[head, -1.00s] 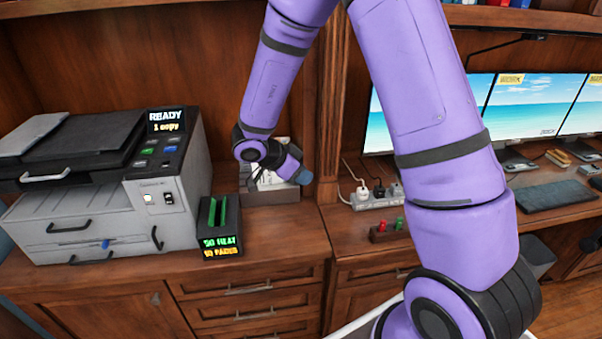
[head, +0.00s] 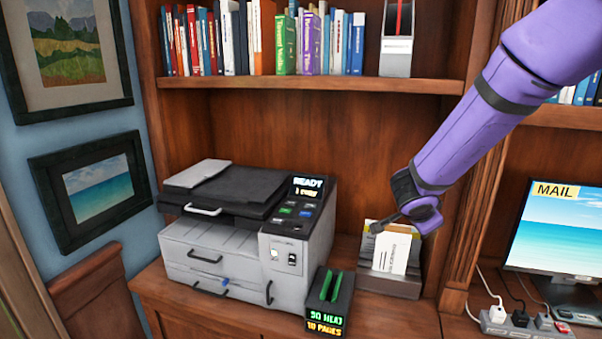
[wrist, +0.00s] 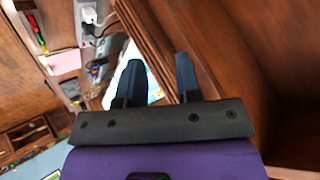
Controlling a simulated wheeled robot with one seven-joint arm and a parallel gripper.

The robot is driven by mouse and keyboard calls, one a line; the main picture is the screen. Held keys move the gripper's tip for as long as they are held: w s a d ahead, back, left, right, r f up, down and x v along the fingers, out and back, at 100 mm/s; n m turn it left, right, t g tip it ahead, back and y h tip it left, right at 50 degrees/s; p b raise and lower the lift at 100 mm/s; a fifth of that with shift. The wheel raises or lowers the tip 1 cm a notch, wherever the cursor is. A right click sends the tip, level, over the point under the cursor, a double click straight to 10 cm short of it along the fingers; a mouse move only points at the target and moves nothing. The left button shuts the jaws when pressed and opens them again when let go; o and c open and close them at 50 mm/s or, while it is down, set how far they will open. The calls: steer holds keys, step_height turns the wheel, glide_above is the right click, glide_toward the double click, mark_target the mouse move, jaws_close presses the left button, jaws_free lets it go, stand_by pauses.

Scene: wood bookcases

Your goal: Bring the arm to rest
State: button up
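My purple arm (head: 478,128) reaches in from the upper right in the head view, bent down and left. My gripper (head: 376,227) hangs just in front of the upper part of the letter holder, its dark end pointing left. In the wrist view, the two dark fingers of my gripper (wrist: 158,64) stand apart with nothing held between them. The brown wooden bookcase side and a power strip lie beyond them.
The letter holder (head: 390,283) with envelopes stands on the cabinet top. Left of it are a black slotted box (head: 328,298) and a grey printer (head: 210,262). A bookcase post (head: 470,235) stands right of my gripper, then a monitor (head: 556,230). A bookshelf (head: 300,85) runs above.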

steer(key=s+a+r+n+t+y, duration=0.25)
steer(key=s+r+n+y, duration=0.2)
steer(key=r, duration=0.35)
steer(key=s+a+r+n+t+y, duration=0.1)
steer(key=s+a+r+n+y, duration=0.2)
steer(key=s+r+n, duration=0.35)
steer(key=s+d+n+g+h, duration=0.1)
steer(key=s+d+n+g, duration=0.1)
steer(key=s, duration=0.8)
steer(key=s+d+r+n+g+h, duration=0.1)
steer(key=s+d+g, duration=0.2)
steer(key=s, duration=0.7)
steer(key=shift+s+d+r+n, duration=0.3)
steer(key=shift+d+n, duration=0.1)
steer(key=shift+d, duration=0.3)
